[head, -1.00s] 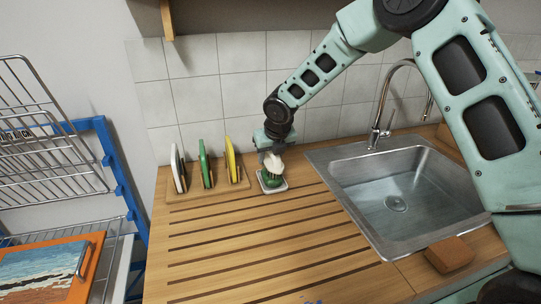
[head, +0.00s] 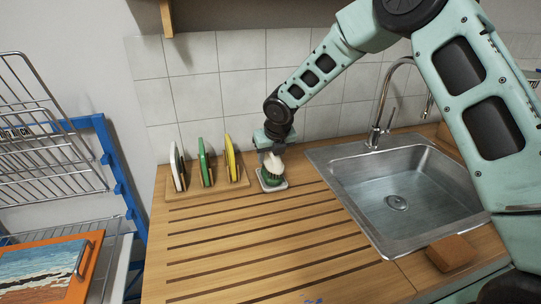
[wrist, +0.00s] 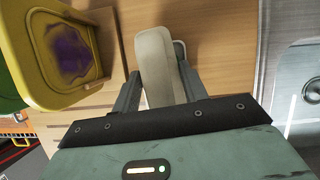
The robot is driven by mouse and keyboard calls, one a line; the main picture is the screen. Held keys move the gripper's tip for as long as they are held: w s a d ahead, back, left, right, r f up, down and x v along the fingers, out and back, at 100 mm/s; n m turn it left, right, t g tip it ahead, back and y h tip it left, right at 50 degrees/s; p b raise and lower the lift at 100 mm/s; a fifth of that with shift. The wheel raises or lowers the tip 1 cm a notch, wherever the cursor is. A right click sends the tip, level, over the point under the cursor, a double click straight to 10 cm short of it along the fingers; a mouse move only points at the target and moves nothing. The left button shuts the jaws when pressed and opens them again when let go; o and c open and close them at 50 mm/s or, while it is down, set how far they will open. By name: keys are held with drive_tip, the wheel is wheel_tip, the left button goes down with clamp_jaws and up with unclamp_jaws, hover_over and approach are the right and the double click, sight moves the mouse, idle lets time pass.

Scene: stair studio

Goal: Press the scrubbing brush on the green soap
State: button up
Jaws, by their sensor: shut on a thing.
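My gripper (head: 270,149) points down at the back of the wooden counter and is shut on the scrubbing brush (head: 274,162). The brush has a cream back, which also shows between the two fingers in the wrist view (wrist: 156,62). Below it in the head view is the green soap (head: 271,181) in a small white dish (head: 273,188). Brush and soap overlap in the picture; I cannot tell whether they touch. In the wrist view the brush hides the soap, and only an edge of the dish (wrist: 180,47) shows.
A rack with white, green and yellow boards (head: 231,158) stands just left of the dish. The steel sink (head: 400,190) with its tap (head: 376,128) is to the right. A brown sponge (head: 451,253) lies at the sink's front. The grooved counter (head: 250,240) in front is clear.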

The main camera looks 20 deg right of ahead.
drive_tip(key=shift+f, duration=0.4)
idle(0.3)
drive_tip(key=shift+s+f, duration=0.1)
drive_tip(key=shift+f, duration=0.05)
idle(1.6)
drive_tip(key=shift+p, duration=0.3)
wheel_tip(320, 180, up, 7)
drive_tip(key=p, duration=0.7)
idle(0.5)
